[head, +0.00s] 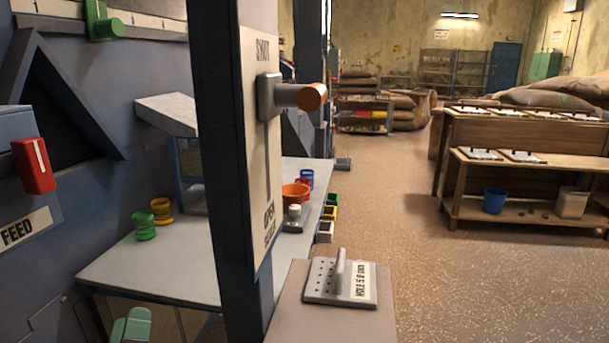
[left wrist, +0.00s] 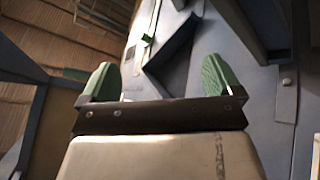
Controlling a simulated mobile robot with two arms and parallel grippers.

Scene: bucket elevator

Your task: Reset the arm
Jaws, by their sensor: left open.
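My left gripper (head: 132,325) shows only as a green finger part at the bottom left edge of the head view. In the left wrist view my left gripper (left wrist: 158,78) has its two green fingers wide apart, with nothing between them. My right gripper is in neither view. An orange-tipped lever (head: 297,96) sticks out near the top, SHUT end of the slotted plate (head: 258,150) on the dark post. A red handle (head: 35,166) is above the FEED label, and a green slider (head: 104,27) is on the scale at the upper left.
A grey table (head: 150,268) holds green and yellow rings (head: 144,225), an orange bowl (head: 295,193) and a blue ring (head: 306,180). The dark post (head: 225,120) stands in front of it. A perforated block (head: 340,283) lies at the lower middle. The floor at right is open before wooden benches (head: 520,165).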

